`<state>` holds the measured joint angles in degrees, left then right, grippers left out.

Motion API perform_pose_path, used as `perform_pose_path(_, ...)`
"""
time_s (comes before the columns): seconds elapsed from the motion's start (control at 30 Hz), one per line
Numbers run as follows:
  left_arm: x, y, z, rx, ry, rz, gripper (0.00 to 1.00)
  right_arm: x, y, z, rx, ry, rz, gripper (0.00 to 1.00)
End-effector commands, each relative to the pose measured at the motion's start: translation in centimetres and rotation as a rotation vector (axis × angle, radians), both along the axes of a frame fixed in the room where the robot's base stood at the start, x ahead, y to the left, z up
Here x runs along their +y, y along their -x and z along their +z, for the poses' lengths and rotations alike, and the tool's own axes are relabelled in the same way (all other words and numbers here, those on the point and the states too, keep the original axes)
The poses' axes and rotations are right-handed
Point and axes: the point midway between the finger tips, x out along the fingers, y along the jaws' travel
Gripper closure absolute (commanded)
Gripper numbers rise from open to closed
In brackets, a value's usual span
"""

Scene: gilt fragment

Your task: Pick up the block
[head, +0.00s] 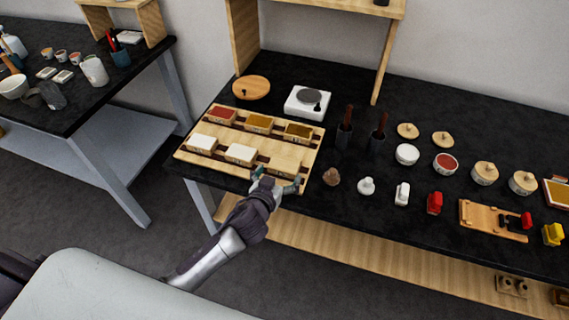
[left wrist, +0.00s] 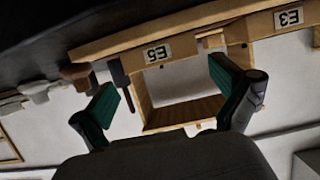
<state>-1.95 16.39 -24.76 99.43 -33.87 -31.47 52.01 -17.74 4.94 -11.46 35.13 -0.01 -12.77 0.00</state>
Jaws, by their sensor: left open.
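Several small block-like pieces stand along the front of the black bench: a brown lump (head: 331,176), a white piece (head: 402,194), a red piece (head: 434,203) and a yellow piece (head: 553,234). I cannot tell which is the block. My left gripper (head: 277,184) is at the front right edge of the wooden tray (head: 182,153), left of the brown lump. In the left wrist view the left gripper (left wrist: 168,100) is open, its green-padded fingers apart on either side of a wooden box-like opening (left wrist: 180,113). Nothing is visibly held. My right gripper is out of view.
The tray holds several small boxes, some with white, red or yellow contents. A white scale (head: 306,102) and a round wooden board (head: 251,87) stand behind it. Lidded jars and bowls fill the right. Another black bench (head: 85,105) stands left, with a floor gap between.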

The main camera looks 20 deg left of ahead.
Motion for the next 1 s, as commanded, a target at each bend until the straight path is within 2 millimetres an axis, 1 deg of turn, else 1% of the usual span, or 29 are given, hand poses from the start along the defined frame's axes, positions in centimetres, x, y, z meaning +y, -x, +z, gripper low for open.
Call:
perform_pose_path(0.1, 0.0, -0.6, -0.2, 0.001, 0.001, 0.0, 0.0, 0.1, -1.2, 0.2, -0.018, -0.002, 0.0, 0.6)
perform_pose_path(0.2, 0.0, -1.5, -0.2, 0.001, -0.001, 0.001, 0.0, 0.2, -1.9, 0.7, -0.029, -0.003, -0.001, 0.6)
perform_pose_path(0.37, 0.2, -3.7, -0.7, 0.0, -0.001, 0.0, 0.0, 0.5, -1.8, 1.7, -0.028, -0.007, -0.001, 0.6)
perform_pose_path(0.4, 0.1, -4.2, -1.1, 0.001, 0.001, 0.0, 0.0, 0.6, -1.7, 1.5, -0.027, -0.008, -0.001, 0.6)
perform_pose_path(0.5, 0.1, -5.1, -1.5, 0.002, 0.001, 0.0, 0.0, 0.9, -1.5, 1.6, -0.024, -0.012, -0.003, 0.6)
perform_pose_path(0.6, 0.0, -5.5, -1.7, 0.001, 0.001, -0.001, 0.0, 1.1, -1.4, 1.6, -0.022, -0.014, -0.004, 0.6)
perform_pose_path(0.8, 0.0, -5.5, -1.8, 0.002, 0.001, -0.001, 0.0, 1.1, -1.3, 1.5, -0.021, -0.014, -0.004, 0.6)
perform_pose_path(0.87, 0.0, -5.5, -1.8, 0.002, 0.001, -0.001, 0.08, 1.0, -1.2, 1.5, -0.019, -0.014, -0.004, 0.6)
perform_pose_path(1.0, 0.0, -5.5, -1.8, 0.002, 0.001, -0.001, 0.32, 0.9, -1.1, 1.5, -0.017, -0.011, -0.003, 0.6)
